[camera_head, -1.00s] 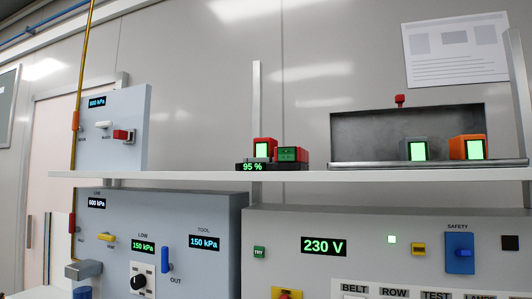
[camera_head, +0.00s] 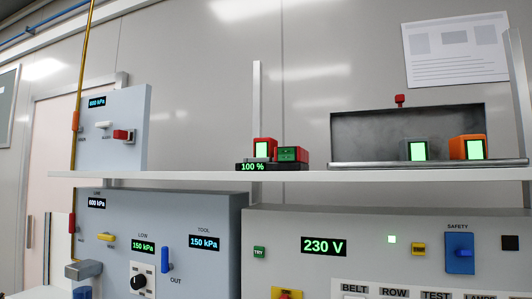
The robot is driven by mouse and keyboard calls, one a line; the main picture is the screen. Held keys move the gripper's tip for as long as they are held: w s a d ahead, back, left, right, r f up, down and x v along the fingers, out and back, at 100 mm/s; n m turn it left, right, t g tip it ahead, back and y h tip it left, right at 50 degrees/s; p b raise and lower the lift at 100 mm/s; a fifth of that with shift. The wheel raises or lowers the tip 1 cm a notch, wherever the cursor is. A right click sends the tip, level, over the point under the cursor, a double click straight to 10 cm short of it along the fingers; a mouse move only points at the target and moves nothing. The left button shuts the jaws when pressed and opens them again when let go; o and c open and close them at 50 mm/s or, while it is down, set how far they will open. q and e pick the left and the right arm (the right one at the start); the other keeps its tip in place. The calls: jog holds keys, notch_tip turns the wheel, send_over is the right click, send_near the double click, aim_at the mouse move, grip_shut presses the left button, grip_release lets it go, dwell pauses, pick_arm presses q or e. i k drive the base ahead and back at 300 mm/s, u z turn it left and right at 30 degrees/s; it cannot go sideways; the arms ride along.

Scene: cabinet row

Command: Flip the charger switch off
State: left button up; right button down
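A low black charger base (camera_head: 290,166) sits on the white shelf, with a green "100 %" readout on its front left. On it stands a red pack (camera_head: 272,143) with a lit green face. Beside that is a red block with a green front (camera_head: 292,154). I cannot make out a switch on the base at this size. A small red knob (camera_head: 400,100) shows at the top edge of the grey metal box further right, and I cannot tell whether it belongs to the charger. Neither of my grippers is in view.
A grey pack (camera_head: 418,141) and an orange pack (camera_head: 459,140) with green faces stand by the metal box (camera_head: 355,140). The white shelf (camera_head: 210,177) runs across. Below it are a pressure panel (camera_head: 215,215) and a panel reading "230 V" (camera_head: 375,255).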

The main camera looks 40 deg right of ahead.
aim_at(284, 154)
jog(key=z, duration=1.4)
jog(key=k, duration=0.35)
jog(key=u, duration=1.4)
